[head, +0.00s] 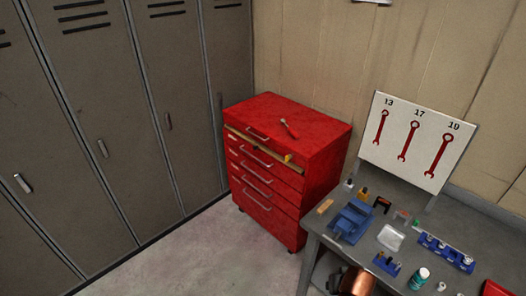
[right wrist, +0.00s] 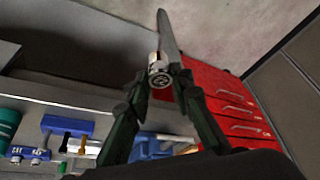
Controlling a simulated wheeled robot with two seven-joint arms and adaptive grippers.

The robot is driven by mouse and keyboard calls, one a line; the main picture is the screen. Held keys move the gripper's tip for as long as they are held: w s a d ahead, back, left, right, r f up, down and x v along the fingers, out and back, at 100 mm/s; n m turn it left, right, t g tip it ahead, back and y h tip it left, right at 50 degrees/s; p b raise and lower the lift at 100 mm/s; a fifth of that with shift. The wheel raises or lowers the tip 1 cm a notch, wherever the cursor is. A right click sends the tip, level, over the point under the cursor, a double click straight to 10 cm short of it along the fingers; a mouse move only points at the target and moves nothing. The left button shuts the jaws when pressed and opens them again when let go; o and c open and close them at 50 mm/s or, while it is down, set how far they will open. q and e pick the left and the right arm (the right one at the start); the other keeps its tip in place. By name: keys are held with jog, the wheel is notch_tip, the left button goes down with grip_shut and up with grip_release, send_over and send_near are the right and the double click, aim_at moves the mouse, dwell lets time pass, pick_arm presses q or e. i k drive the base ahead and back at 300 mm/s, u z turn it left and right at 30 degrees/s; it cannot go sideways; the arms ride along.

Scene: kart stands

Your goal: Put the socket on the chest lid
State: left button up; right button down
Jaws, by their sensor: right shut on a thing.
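The socket (right wrist: 158,77) is a small shiny metal cylinder in the right wrist view, with its hollow end facing the camera. My right gripper (right wrist: 162,86) is shut on it, with a dark finger on each side. The red chest (head: 325,180) stands against the wall in the head view, and its drawers (right wrist: 232,107) show at the right of the right wrist view. The chest lid (head: 270,112) is flat and mostly bare. A red-handled tool (head: 289,128) lies on it. My right gripper does not show in the head view. My left gripper is in neither view.
A grey workbench (head: 322,226) stands right of the chest, with a blue vise (head: 352,221), a clear tray (head: 390,238) and a blue socket rack (head: 446,251). A wrench board (head: 414,141) stands behind. Grey lockers (head: 85,110) line the left. Floor before the chest is clear.

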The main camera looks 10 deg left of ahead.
aim_at(258, 114)
jog(key=u, duration=0.75)
jog(key=i, duration=0.7)
jog(key=u, duration=0.55)
